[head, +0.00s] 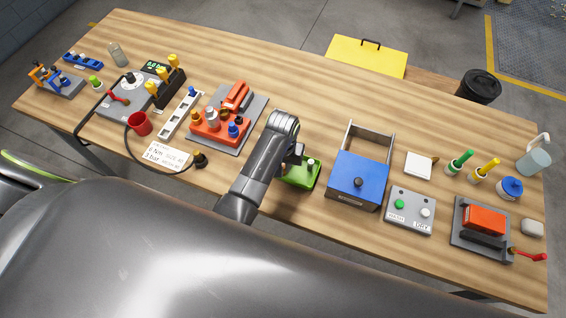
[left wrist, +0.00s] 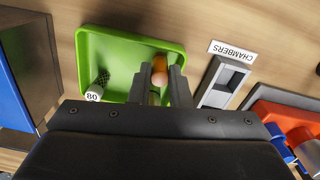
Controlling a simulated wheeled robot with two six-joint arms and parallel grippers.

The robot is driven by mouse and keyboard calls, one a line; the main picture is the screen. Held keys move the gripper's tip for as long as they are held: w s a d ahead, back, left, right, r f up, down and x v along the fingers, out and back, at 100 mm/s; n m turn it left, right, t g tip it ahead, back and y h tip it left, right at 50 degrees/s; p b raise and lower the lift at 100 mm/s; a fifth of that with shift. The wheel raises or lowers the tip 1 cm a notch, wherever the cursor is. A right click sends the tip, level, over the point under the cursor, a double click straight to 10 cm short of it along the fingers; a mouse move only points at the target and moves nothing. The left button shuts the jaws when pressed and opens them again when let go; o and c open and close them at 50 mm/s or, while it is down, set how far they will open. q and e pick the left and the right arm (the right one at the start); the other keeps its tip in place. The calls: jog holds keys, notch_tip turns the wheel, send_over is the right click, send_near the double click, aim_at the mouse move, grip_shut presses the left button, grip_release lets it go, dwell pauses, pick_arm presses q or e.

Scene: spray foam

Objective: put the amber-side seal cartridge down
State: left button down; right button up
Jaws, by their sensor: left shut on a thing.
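My left gripper (left wrist: 163,78) is shut on a small amber-topped cartridge (left wrist: 159,64), seen between the fingertips in the left wrist view. It is over the right part of a green tray (left wrist: 115,47); whether the cartridge touches the tray floor I cannot tell. A second cartridge, dark and textured with a white end marked 80 (left wrist: 94,96), is in the tray's near left corner. In the head view my left gripper (head: 297,155) is mostly hidden by its arm, and the green tray (head: 302,178) shows beneath it. My right gripper is not in view.
A grey block with a slot (left wrist: 224,80) and a CHAMBERS label (left wrist: 231,50) sit right of the tray in the wrist view. In the head view, a blue box (head: 357,190) stands right of the tray. A red fixture (head: 205,130) stands to the left.

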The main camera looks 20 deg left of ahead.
pick_arm(q)
jog(key=shift+f, duration=0.1)
